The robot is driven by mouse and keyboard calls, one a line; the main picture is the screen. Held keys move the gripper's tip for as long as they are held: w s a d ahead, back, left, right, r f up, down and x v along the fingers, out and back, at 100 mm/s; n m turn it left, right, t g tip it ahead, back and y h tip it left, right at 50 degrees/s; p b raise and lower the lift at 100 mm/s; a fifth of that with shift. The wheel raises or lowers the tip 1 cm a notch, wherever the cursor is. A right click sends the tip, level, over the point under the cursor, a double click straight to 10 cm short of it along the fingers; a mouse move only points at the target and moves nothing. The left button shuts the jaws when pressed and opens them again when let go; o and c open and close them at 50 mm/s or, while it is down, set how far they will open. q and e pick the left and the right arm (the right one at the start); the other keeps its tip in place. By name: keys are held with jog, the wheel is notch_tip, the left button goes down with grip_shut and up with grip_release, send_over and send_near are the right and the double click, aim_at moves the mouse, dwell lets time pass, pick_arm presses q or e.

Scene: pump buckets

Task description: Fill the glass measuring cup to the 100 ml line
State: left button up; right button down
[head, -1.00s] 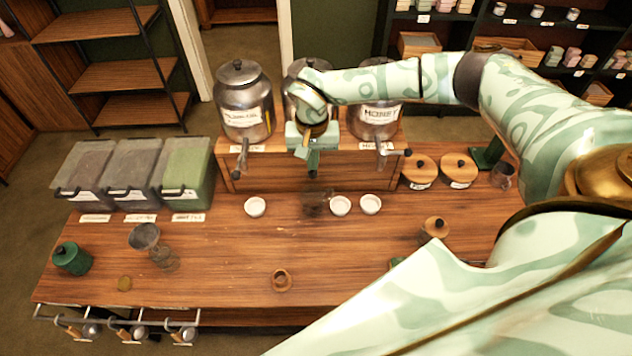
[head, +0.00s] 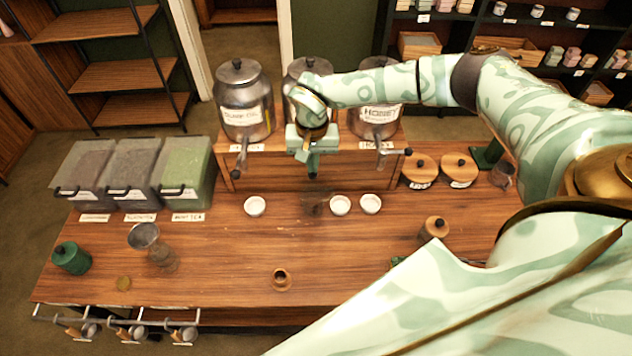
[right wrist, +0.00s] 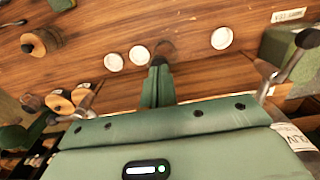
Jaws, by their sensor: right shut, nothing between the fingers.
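A small clear glass cup (head: 316,204), hard to make out, stands on the wooden table below the middle metal dispenser (head: 296,88). It also shows faintly in the right wrist view (right wrist: 165,50), just beyond my fingertips. Its level and its lines cannot be read. My right gripper (head: 313,170) is shut and empty, in front of the middle dispenser and above the cup. In the right wrist view the gripper's fingers (right wrist: 158,66) are together, pointing toward the cup. The gripper hides the middle dispenser's tap, so contact with it cannot be told. My left gripper is not in view.
Other dispensers stand left (head: 244,100) and right (head: 377,112). White bowls (head: 255,206) (head: 340,205) (head: 370,204) flank the cup. Lidded bins (head: 183,175) stand at the left. A metal funnel (head: 144,236) on glass is front left. A small wooden pot (head: 281,280) stands on the otherwise clear front middle.

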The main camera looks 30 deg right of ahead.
jog(key=shift+f, duration=0.2)
jog(key=shift+s+f, duration=0.1)
jog(key=shift+f, duration=0.35)
dwell(0.3)
jog(key=shift+f, duration=0.45)
dwell(5.2)
notch_tip(320, 180, up, 7)
jog(key=p, duration=0.6)
notch_tip(320, 180, up, 5)
jog(key=p, duration=0.4)
jog(key=shift+f, duration=0.15)
